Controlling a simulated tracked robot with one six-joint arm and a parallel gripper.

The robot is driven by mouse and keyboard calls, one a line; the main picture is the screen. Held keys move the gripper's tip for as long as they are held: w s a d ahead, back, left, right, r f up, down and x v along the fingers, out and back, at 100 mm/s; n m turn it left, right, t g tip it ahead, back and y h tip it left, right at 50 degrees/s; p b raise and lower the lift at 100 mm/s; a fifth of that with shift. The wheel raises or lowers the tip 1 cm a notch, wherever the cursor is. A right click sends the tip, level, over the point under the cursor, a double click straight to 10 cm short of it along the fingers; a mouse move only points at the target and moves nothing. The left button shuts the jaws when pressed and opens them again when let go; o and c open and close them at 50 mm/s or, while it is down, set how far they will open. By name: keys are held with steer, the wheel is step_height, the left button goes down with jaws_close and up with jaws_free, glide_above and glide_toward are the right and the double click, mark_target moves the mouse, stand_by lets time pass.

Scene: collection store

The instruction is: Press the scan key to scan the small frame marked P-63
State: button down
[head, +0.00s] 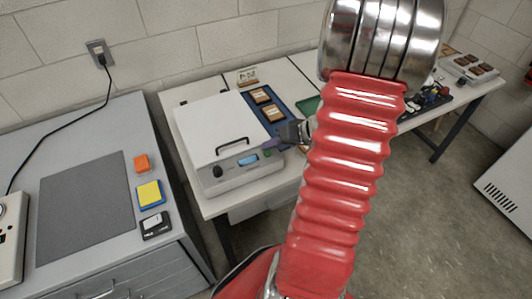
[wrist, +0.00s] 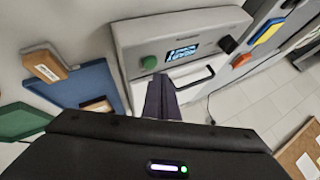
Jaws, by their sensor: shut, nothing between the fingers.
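The scanner (head: 215,135) is a white box with its lid down and a dark handle on top. Its front panel carries a black knob (head: 217,171), a lit blue display (head: 247,160) and a green key (wrist: 149,62). My gripper (wrist: 160,80) is shut and empty, its dark fingertips close to the green key in the wrist view; I cannot tell whether they touch it. In the head view my gripper (head: 268,146) is at the right end of the panel. No P-63 mark is readable, and the scanner's inside is hidden.
Small brown frames (head: 262,95) lie on a blue tray (head: 284,119) beside the scanner, with a green tray (head: 308,106) to its right. The left bench holds a grey mat (head: 85,205) and orange, yellow-blue and black items.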

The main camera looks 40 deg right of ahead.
steer(key=shift+f, duration=0.1)
steer(key=shift+s+f, duration=0.1)
steer(key=shift+f, duration=0.2)
